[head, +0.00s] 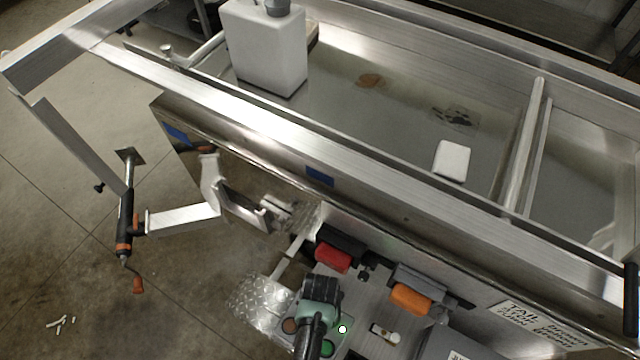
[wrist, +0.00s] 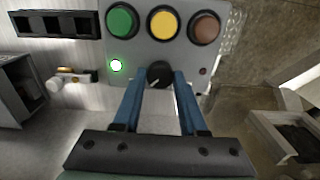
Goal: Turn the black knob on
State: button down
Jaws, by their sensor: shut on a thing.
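The black knob (wrist: 158,74) sits on a grey control panel (wrist: 140,52), below a row of green, yellow and brown round buttons. My gripper (wrist: 158,84) has its two blue fingers on either side of the knob and is shut on it. A lit white-green lamp (wrist: 116,66) is left of the knob, and a small dark red lamp (wrist: 203,71) is to its right. In the head view my gripper (head: 320,290) is over the panel and hides the knob. The lit lamp (head: 342,329) also shows there.
A red light (head: 333,258) and an orange light (head: 411,298) are fixed to the trailer side near my arm. A white container (head: 265,50) and a small white block (head: 452,160) are in the trailer bed. The jack (head: 125,215) stands at left over open floor.

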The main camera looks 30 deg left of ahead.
jog(key=shift+c, duration=2.2)
grip_release()
notch_tip(320, 180, up, 13)
